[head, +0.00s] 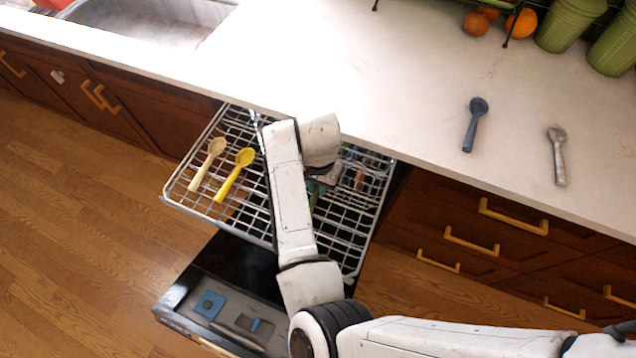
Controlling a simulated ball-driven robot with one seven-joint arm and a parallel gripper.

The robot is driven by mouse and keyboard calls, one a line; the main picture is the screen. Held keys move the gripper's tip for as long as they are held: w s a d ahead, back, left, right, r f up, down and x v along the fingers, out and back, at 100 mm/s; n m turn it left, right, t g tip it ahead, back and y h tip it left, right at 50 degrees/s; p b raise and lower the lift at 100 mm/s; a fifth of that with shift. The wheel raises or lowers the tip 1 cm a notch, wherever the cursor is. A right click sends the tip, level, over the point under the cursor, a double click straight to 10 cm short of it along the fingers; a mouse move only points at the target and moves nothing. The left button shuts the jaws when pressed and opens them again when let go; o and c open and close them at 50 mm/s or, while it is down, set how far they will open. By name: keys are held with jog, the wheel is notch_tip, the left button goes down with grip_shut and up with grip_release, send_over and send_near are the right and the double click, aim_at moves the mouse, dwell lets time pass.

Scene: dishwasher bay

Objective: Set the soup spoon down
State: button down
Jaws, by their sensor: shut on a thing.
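My gripper (328,176) is over the right half of the pulled-out dishwasher rack (345,235), mostly hidden behind my own wrist. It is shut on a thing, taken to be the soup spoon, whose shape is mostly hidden. A small teal-green piece (315,192) shows just below the gripper; I cannot tell whether it is held or lies in the rack. A small brownish piece (358,180) shows to the right of the gripper and is too small to make out. I cannot tell whether the held thing touches the wires.
A beige spoon (208,163) and a yellow spoon (234,174) lie in the rack's left part. A blue spoon (475,124) and a grey spoon (558,156) lie on the counter (400,90). The open dishwasher door (185,297) is below the rack. The rack's lower right looks free.

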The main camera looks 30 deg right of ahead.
jog(key=c, duration=1)
grip_release()
jog(key=shift+c, duration=0.2)
notch_tip(320, 180, up, 12)
jog(key=b, duration=0.1)
jog(key=shift+d+r, duration=0.1)
